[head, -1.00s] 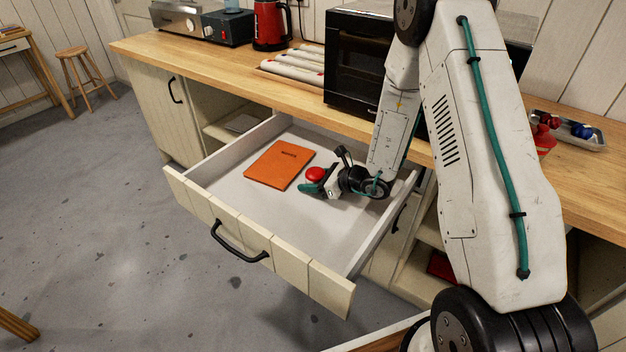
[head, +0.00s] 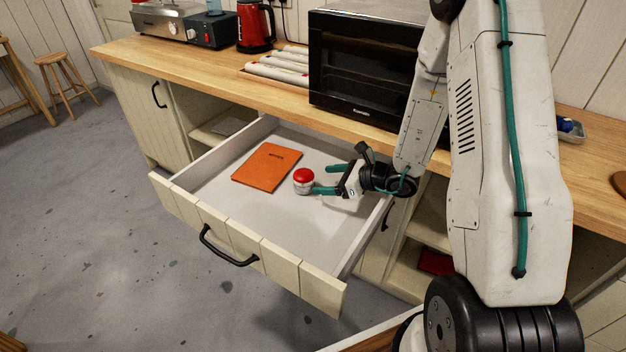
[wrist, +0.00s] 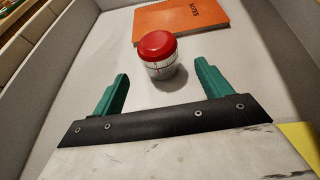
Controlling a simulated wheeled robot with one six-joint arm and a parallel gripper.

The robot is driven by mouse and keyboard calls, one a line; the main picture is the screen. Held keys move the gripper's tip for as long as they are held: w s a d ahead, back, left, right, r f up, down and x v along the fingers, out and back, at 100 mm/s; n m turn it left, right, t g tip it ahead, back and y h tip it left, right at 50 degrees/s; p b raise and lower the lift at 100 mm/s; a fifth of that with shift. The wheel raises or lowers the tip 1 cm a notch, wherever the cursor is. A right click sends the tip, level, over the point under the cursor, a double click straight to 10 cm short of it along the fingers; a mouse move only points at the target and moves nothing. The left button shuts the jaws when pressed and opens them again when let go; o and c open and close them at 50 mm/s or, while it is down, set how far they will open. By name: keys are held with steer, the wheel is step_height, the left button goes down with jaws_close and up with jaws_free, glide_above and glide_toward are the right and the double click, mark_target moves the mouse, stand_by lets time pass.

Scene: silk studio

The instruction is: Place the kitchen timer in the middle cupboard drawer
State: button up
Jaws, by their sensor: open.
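The kitchen timer (head: 304,181), white with a red top, stands upright on the floor of the open cupboard drawer (head: 245,215). It also shows in the wrist view (wrist: 158,56), just beyond my fingertips. My gripper (head: 327,179) is open, with its teal fingers inside the drawer to the right of the timer. In the wrist view the fingers (wrist: 160,85) are apart with nothing between them. The timer stands free of both fingers there.
An orange notebook (head: 267,167) lies in the drawer, left of and behind the timer. The drawer's front part is bare. Above is the wooden counter (head: 205,78) with a black oven (head: 365,75) and a red kettle (head: 254,27).

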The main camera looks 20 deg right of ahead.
steer(key=shift+v, duration=1.2)
steer(key=s+a+r+n+g+y, duration=0.1)
steer(key=s+a+r+n+g, duration=0.3)
steer(key=s+a+r+n, duration=0.35)
steer(key=s+a+r+n+g, duration=0.5)
steer(key=r+n, duration=0.3)
steer(key=r, duration=0.3)
steer(key=s+d+r+n+h, duration=0.4)
steer(key=s+n+h, duration=0.1)
steer(key=s, duration=0.3)
steer(key=s+d+r+n+h, duration=0.4)
steer(key=s+d+n+h, duration=0.1)
steer(key=s, duration=0.4)
steer(key=shift+s+n+t+h, duration=0.3)
steer(key=shift+n+t, duration=0.1)
steer(key=shift+n, duration=0.35)
steer(key=shift+c, duration=0.3)
